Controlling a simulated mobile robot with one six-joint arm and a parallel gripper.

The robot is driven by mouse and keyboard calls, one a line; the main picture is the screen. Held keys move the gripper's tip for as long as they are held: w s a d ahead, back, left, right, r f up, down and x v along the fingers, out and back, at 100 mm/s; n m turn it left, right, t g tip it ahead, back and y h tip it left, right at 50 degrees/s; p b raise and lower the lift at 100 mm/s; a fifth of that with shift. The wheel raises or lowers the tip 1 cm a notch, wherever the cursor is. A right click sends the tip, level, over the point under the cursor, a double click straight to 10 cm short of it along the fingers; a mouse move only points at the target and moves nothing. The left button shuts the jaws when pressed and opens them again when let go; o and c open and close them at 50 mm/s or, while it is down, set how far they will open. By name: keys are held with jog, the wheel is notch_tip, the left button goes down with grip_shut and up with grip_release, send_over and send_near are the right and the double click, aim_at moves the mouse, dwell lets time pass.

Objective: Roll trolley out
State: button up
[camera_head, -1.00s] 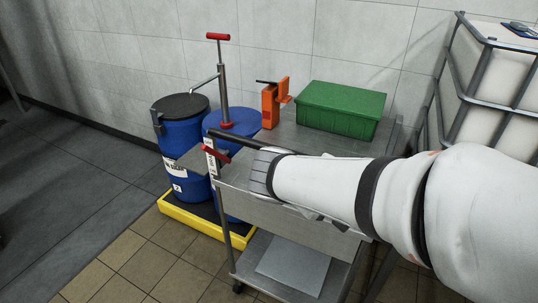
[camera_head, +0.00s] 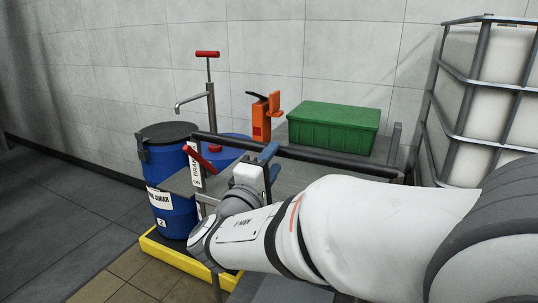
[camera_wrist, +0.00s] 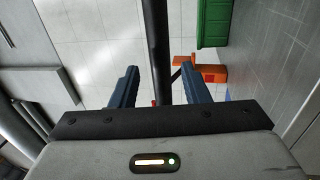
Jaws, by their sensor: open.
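The grey metal trolley (camera_head: 290,180) stands in front of the tiled wall. Its dark push bar (camera_head: 340,160) runs along the near side of the top. A red lever (camera_head: 201,158) with a white label (camera_head: 195,166) sits at its left end. My gripper (camera_head: 268,158) is at the left part of the bar, its blue fingers open. In the wrist view the bar (camera_wrist: 156,45) passes between the two spread fingers of my gripper (camera_wrist: 159,85), with gaps on both sides. My arm hides much of the trolley's lower part.
A green crate (camera_head: 333,128) and an orange tool (camera_head: 262,118) are on the trolley top. Blue drums (camera_head: 172,214), one with a red-handled pump (camera_head: 210,95), stand on a yellow-edged pallet (camera_head: 160,249) at left. A caged white tank (camera_head: 500,100) stands right. Floor at far left is clear.

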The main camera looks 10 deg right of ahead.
aim_at(277, 154)
jog(key=shift+x, duration=2.15)
grip_shut()
